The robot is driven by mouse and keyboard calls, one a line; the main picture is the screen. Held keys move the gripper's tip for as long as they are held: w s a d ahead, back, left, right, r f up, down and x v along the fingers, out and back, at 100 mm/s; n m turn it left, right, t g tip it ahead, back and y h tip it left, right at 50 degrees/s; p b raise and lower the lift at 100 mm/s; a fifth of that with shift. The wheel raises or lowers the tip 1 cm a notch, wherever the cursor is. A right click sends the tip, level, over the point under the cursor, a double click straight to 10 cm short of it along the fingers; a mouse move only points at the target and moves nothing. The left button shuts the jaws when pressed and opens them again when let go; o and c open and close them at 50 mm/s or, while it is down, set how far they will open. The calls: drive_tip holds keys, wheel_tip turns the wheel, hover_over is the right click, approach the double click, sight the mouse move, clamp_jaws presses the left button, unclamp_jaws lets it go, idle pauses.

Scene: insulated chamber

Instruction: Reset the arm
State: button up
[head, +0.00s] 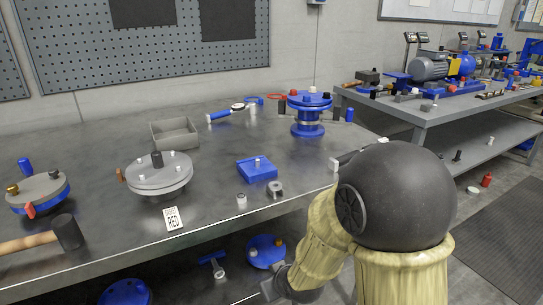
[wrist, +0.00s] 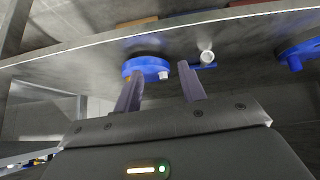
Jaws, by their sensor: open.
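My arm fills the lower right of the head view, with a dark round joint and yellow sleeves. It bends down in front of the workbench (head: 110,230). My gripper (wrist: 161,72) shows in the wrist view with its two dark fingers apart and nothing between them. Beyond the fingertips in the wrist view are a blue round part (wrist: 147,67) with a pale knob and a white cylinder (wrist: 207,57). I cannot tell whether the fingers touch anything.
The bench top holds a grey flange (head: 160,178), a blue flanged part (head: 308,122), a blue block (head: 257,170), an open grey tray (head: 175,133) and a hammer (head: 66,232). A lower shelf holds blue parts (head: 264,252). A second bench (head: 420,112) stands at right.

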drive_tip(key=s+d+r+m+g+h, duration=0.2)
drive_tip(key=s+d+m, duration=0.1)
drive_tip(key=s+d, duration=0.3)
drive_tip(key=s+d+r+m+g+h, duration=0.1)
drive_tip(key=s+d+r+m+g, duration=0.2)
drive_tip(key=d, duration=0.6)
wheel_tip(320, 180, up, 37)
drive_tip(key=s+p, duration=0.1)
drive_tip(key=p, duration=3.7)
drive_tip(key=shift+a+t, duration=0.25)
drive_tip(key=shift+t, duration=0.05)
drive_tip(key=shift+r, duration=0.1)
drive_tip(key=shift+c, duration=0.5)
drive_tip(key=shift+a, duration=0.1)
